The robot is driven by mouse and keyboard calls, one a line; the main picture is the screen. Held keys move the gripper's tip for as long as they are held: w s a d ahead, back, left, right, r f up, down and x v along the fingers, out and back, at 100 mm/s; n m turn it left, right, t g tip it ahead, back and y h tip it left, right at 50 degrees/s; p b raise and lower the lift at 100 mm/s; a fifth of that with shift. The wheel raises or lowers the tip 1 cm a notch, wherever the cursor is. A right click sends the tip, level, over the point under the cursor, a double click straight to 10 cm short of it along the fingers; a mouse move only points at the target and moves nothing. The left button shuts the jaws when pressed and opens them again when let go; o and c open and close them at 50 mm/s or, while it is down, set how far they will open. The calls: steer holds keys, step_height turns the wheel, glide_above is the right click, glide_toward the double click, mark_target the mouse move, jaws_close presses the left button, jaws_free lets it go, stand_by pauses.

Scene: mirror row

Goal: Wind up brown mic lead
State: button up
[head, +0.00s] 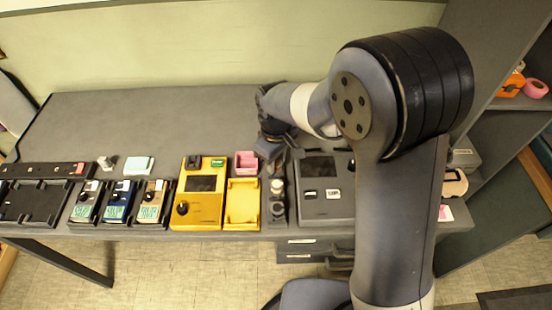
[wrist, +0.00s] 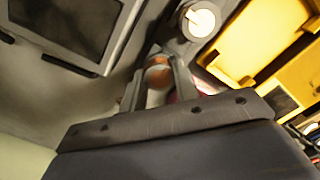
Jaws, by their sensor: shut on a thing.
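My gripper (head: 273,152) reaches down at the back end of a narrow dark strip (head: 278,213) on the bench. In the wrist view its two fingers (wrist: 160,82) are closed around a small round piece with a brown top (wrist: 158,72) and a pale lower part. I take this to be the brown mic lead's winder. The lead itself cannot be made out. A round piece with a white top (wrist: 200,18) stands beside it on the same strip.
A yellow device (head: 198,192) and yellow tray (head: 243,204) stand left of the strip, with a pink box (head: 246,158) behind. A grey device with a dark screen (head: 325,205) is close on the right. The bench's back left (head: 150,120) is clear.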

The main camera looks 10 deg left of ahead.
steer(key=o, duration=1)
steer(key=shift+o, duration=0.6)
steer(key=shift+o, duration=0.8)
steer(key=n, duration=0.9)
steer(key=shift+n+p, duration=0.3)
steer(key=n, duration=0.8)
steer(key=shift+n, duration=0.4)
